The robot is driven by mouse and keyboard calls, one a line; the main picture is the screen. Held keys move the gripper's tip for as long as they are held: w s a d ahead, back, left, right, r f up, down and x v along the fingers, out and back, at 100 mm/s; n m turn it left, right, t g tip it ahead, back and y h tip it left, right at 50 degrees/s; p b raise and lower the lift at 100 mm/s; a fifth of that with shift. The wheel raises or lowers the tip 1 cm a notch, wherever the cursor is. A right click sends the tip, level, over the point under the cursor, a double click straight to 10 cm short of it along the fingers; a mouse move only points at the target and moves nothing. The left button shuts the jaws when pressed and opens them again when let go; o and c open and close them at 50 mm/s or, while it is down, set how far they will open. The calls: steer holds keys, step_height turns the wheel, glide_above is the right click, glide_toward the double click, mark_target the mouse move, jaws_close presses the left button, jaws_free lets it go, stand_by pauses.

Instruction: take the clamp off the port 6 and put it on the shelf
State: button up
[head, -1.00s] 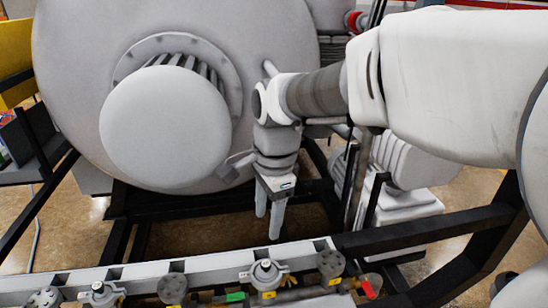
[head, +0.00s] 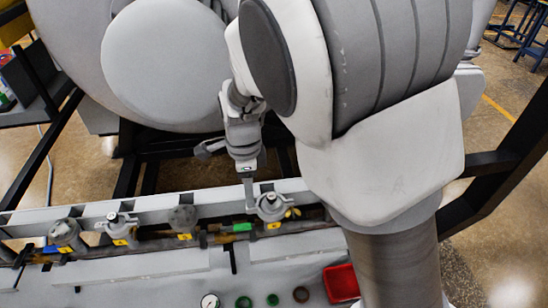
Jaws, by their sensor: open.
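A grey clamp (head: 272,205) with a wing-like top sits on a port of the pipe rail, above a yellow label. A similar clamp (head: 118,222) sits on a port further left. The label numbers are too small to read, so I cannot tell which port is 6. My gripper (head: 249,194) is open and points down just left of the nearer clamp. Its fingers are seen nearly edge-on, and I cannot tell whether they touch the clamp. A pale flat surface (head: 130,268) lies in front of the rail; I cannot tell whether it is the shelf.
Capped ports (head: 184,218) stand along the rail. A red tray (head: 341,283), a gauge (head: 210,301) and several rings (head: 272,299) lie at the front. A large round furnace door (head: 163,62) stands behind. My arm hides the rail's right part.

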steer(key=shift+w+d+f, duration=0.1)
steer(key=shift+f, duration=1.4)
steer(key=shift+d+f, duration=0.1)
steer(key=shift+f, duration=1.35)
jaws_close()
